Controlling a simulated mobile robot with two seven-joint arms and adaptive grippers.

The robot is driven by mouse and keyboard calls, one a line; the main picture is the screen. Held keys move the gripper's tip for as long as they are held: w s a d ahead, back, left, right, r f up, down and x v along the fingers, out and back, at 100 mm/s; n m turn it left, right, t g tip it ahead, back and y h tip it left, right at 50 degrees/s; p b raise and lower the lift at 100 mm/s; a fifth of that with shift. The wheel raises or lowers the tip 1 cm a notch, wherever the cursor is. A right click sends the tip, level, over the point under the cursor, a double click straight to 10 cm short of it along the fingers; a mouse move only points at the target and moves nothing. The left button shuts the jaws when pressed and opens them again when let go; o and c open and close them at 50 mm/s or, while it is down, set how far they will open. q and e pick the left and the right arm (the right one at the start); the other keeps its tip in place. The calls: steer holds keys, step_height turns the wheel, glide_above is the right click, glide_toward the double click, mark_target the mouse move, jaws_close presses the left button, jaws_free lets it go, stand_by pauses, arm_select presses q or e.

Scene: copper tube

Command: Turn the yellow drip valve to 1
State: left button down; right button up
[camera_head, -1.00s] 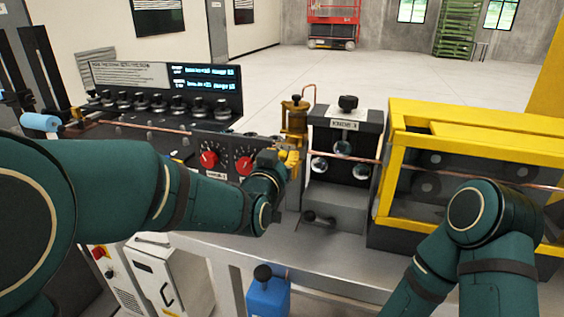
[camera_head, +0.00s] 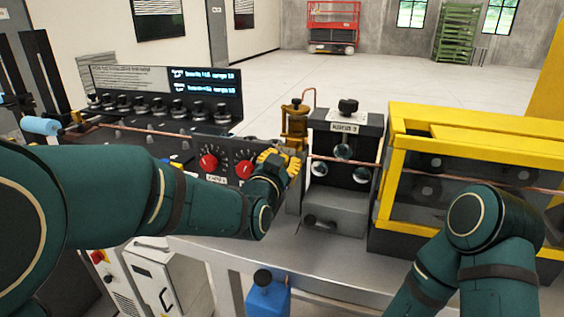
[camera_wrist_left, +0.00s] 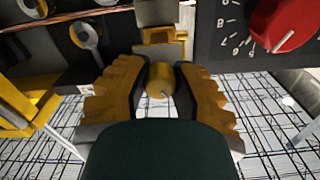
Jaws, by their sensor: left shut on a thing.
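The yellow drip valve (camera_wrist_left: 159,80) is a small round knob with a thin pointer line, seen between the fingers in the left wrist view. My left gripper (camera_wrist_left: 160,85) is shut on it, with a yellow ridged finger on each side. In the head view my left gripper (camera_head: 281,164) is at the lower front of the brass-yellow drip unit (camera_head: 294,122), and its fingers hide the knob. I cannot read any number for the valve. My right arm shows at the right, but its gripper is out of view.
Two red dial knobs, one (camera_head: 208,162) and another (camera_head: 244,169), sit just left of my left gripper. The black roller block (camera_head: 347,135) stands right of the drip unit. A yellow-framed guard (camera_head: 470,120) is further right. A copper tube (camera_head: 168,130) runs across the machine.

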arm_select(q)
steer(key=c, duration=0.7)
jaws_free()
steer(key=shift+r, duration=0.2)
steer(key=shift+c, duration=0.2)
steer(key=shift+f, duration=0.1)
steer(key=shift+s, duration=0.1)
steer(key=v, duration=1.2)
